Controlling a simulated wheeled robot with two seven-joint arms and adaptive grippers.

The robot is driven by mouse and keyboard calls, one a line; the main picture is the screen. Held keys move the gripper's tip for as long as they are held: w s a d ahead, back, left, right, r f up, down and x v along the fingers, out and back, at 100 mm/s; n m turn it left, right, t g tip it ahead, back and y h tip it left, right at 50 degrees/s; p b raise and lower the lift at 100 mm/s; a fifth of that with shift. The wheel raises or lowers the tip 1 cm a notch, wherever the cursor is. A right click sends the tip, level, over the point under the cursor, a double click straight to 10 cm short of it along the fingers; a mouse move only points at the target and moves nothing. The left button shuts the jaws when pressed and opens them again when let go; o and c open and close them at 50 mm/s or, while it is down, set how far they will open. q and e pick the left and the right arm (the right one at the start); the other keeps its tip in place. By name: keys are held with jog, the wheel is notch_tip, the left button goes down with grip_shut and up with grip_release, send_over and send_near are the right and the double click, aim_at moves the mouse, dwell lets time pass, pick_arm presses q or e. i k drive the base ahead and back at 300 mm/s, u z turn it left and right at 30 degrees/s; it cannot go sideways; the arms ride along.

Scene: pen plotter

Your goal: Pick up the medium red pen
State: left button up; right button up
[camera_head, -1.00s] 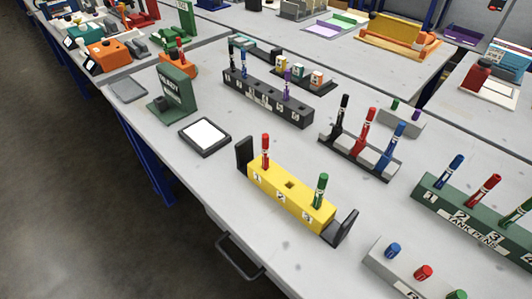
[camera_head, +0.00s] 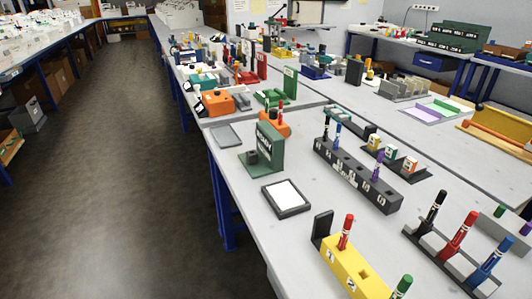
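Red pens of different settings are in view, and I cannot tell which is the medium one. One red pen (camera_head: 346,232) stands upright in the yellow block (camera_head: 350,272) at the lower middle. Another red pen (camera_head: 458,236) leans in a dark rack (camera_head: 436,254) at the lower right, between a black pen (camera_head: 432,210) and a blue pen (camera_head: 488,262). A green pen (camera_head: 402,286) stands in the yellow block, cut by the bottom edge. Neither of my grippers is in view.
A black numbered block (camera_head: 352,181) holds dark, blue and purple pens. A white-topped pad (camera_head: 286,197) and a green stand (camera_head: 268,145) are on the light table. Orange and green fixtures stand further back. The floor aisle (camera_head: 110,190) at left is clear.

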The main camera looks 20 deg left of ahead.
aim_at(347, 226)
jog(key=z, duration=0.05)
jog(key=k, duration=0.5)
jog(key=u, duration=1.8)
jog(key=i, duration=1.45)
jog(key=z, duration=2.65)
